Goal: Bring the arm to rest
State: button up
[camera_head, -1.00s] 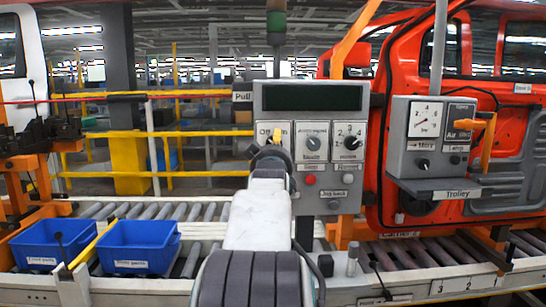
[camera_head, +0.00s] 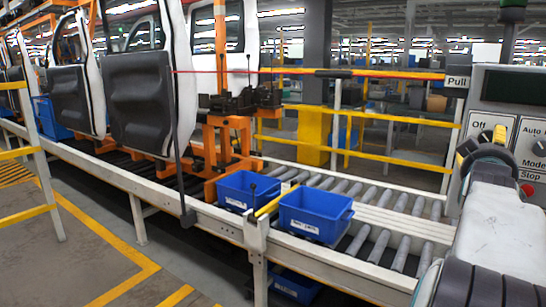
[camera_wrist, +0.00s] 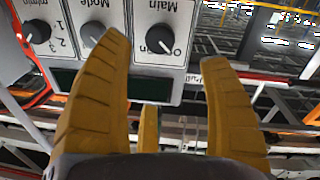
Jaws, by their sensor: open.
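Just beyond the fingers is the grey control panel (camera_wrist: 70,75), upside down in that view, with a Main knob (camera_wrist: 160,38), a Mode knob (camera_wrist: 92,35) and another knob (camera_wrist: 37,31). In the head view my arm stands at the right edge, in front of the control panel (camera_head: 505,90). It hides part of the panel's knobs. The gripper's fingers are mostly hidden there behind my arm. I cannot tell whether a finger touches the panel.
Dark-panelled vehicle doors (camera_head: 140,95) hang in orange fixtures at the left. A red cord (camera_head: 300,71) runs to a Pull sign (camera_head: 457,83). The floor at lower left is clear.

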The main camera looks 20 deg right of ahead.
jog(key=s+a+f+m+g+y, duration=0.25)
jog(key=a+f+y, duration=0.3)
jog(key=f, duration=0.75)
jog(key=s+a+f+m+g+y, duration=0.1)
jog(key=s+a+f+g+y, duration=0.35)
jog(key=f, duration=0.85)
jog(key=s+a+f+n+y+p, duration=0.1)
jog(key=a+f+n+y+p, duration=0.15)
jog(key=a, duration=1.15)
jog(key=s+a+f+n+y+p, duration=0.1)
jog(key=a+f+n+y, duration=0.2)
jog(key=a, duration=1.1)
jog(key=w+a+r+n+t+p, duration=0.1)
jog(key=a+r+n, duration=0.3)
jog(key=a+n, duration=0.2)
jog(key=shift+w+a+r+n+t, duration=0.3)
jog(key=shift+a+r+t, duration=0.1)
jog(key=shift+a, duration=0.9)
jog(key=shift+y, duration=0.25)
